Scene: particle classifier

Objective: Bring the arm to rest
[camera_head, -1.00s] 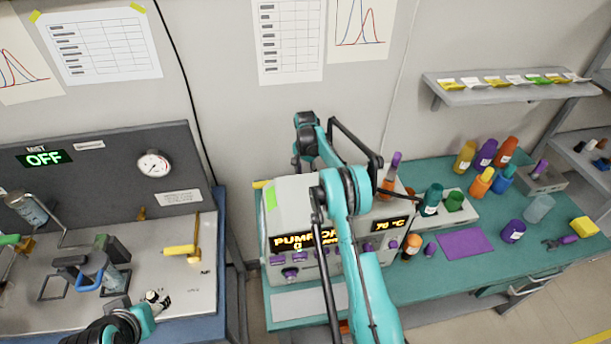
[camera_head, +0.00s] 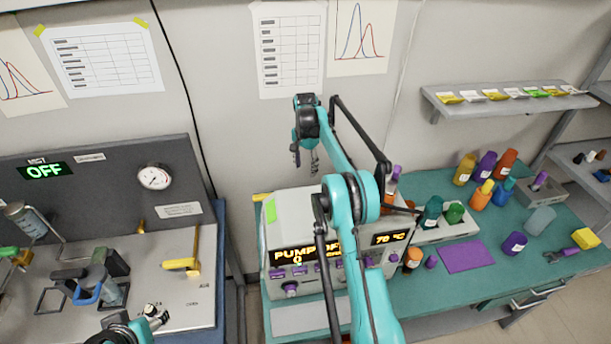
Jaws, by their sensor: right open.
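My right arm, teal and black, rises from the bottom middle. Its gripper (camera_head: 305,158) hangs from the wrist above the back of the pump box, pointing down. The fingers are apart with nothing between them. My left arm shows only as a teal and black piece at the bottom left edge, in front of the left bench; its fingertips cannot be made out.
The pump box (camera_head: 284,232) reads "PUMP OFF" and "70 °C", partly hidden by my right arm. Bottles and a purple mat (camera_head: 466,256) are on the teal bench to the right. The left bench carries a panel reading "OFF" (camera_head: 44,170). A shelf (camera_head: 508,103) is on the wall.

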